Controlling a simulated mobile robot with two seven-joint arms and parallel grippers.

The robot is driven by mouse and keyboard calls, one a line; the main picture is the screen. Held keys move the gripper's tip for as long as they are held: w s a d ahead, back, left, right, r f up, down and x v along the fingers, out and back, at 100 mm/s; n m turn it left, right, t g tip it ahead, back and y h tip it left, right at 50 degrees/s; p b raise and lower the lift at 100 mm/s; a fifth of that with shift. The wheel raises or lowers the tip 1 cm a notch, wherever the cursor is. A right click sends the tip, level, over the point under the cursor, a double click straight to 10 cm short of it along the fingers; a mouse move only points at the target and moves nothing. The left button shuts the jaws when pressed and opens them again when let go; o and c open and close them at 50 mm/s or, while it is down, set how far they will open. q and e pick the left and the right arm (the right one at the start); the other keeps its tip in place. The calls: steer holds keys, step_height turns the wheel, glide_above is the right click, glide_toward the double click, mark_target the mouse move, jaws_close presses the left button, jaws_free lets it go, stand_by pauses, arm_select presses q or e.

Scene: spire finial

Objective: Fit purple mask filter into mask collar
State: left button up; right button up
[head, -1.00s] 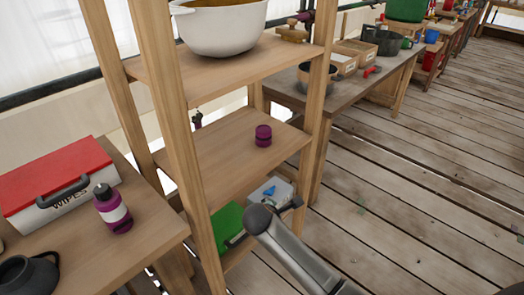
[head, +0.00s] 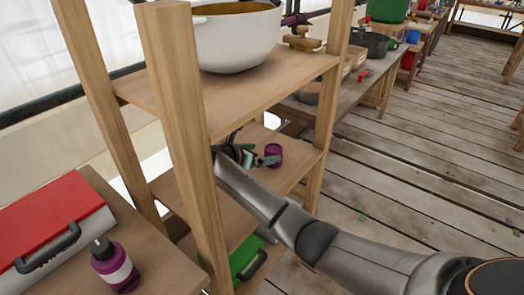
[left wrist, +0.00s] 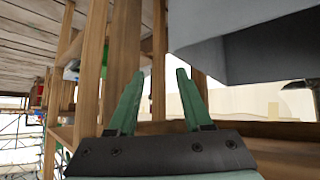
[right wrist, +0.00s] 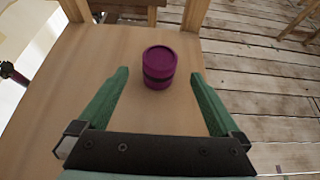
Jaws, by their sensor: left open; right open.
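The purple mask filter (head: 273,153), a short purple cylinder with a dark band, stands upright on the middle shelf; it also shows in the right wrist view (right wrist: 159,62). My right gripper (head: 258,160) is open just left of it in the head view. In the right wrist view the filter appears between the two green fingertips (right wrist: 159,73), with gaps on both sides. My left gripper (left wrist: 160,71) is open and empty in the left wrist view, outside the head view. I cannot tell the mask collar for sure; a dark and purple part (right wrist: 14,73) shows at the left edge.
Wooden posts (head: 180,140) frame the shelves. A large white pot (head: 237,38) stands on the upper shelf (head: 285,65). A green item (head: 245,255) is below. A red-lidded wipes box (head: 50,225) and purple bottle (head: 113,264) stand on the left table.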

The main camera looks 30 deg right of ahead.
mark_target(273, 152)
steer(key=shift+w+d+f, duration=0.15)
steer(key=shift+d, duration=0.1)
steer(key=b+x, duration=0.1)
steer(key=x, duration=0.5)
steer(key=shift+d+f+b, duration=0.1)
steer(key=shift+f+b, duration=0.1)
steer(key=shift+b, duration=0.2)
steer(key=shift+w+d, duration=0.1)
steer(key=shift+d, duration=0.1)
arm_select(q)
steer(key=shift+w+d+f, duration=0.15)
steer(key=shift+d+f, duration=0.25)
steer(key=shift+d, duration=0.25)
arm_select(e)
steer(key=shift+c, duration=0.2)
steer(key=c, duration=1.2)
steer(key=shift+c, duration=0.8)
arm_select(q)
steer(key=shift+s+f, duration=0.25)
steer(key=shift+s, duration=0.05)
